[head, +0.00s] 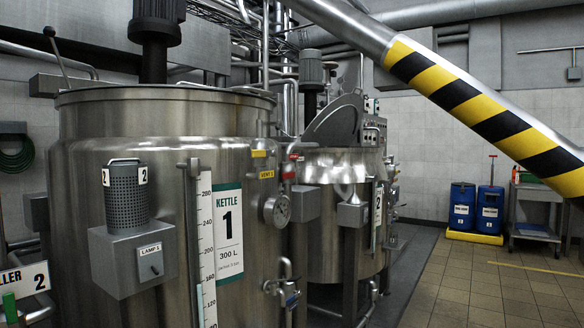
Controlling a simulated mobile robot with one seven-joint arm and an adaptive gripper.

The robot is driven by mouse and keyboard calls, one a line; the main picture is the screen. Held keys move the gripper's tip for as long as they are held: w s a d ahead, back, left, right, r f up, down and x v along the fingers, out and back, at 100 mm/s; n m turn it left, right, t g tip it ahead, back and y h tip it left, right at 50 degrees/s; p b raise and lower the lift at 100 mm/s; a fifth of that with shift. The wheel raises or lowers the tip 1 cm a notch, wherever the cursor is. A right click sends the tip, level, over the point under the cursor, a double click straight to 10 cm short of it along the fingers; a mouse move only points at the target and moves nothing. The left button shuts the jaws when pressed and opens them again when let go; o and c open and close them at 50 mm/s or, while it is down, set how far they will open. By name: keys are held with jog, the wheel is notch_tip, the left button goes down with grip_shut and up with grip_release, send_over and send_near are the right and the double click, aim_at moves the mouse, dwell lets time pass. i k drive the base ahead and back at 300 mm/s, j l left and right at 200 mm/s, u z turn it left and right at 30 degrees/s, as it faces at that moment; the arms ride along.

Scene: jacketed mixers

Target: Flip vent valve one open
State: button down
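A small yellow tag (267,174), which seems to read VENT 1, is on the upper right side of the steel tank marked Kettle 1 (228,225). Just above the tag is a small yellow lever or block (259,153), lying roughly level. A red-handled valve (290,170) is on piping just right of the tag. Which of these handles belongs to the vent tag, and whether it is open or closed, I cannot tell at this size. My gripper is not in view.
A striped pipe (480,110) slants across the upper right foreground. A gauge (276,208) and lower valve (287,293) stick out from Kettle 1. Kettle 2 (335,170) stands behind. Tiled floor (465,285) is clear at right.

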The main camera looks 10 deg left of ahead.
aim_at(257, 155)
jog(key=i+j, duration=0.2)
jog(key=i, duration=0.25)
jog(key=i+j+z, duration=0.1)
jog(key=i, duration=0.35)
jog(key=i+j, duration=0.3)
jog(key=i+l+z, duration=0.05)
jog(key=i, duration=0.05)
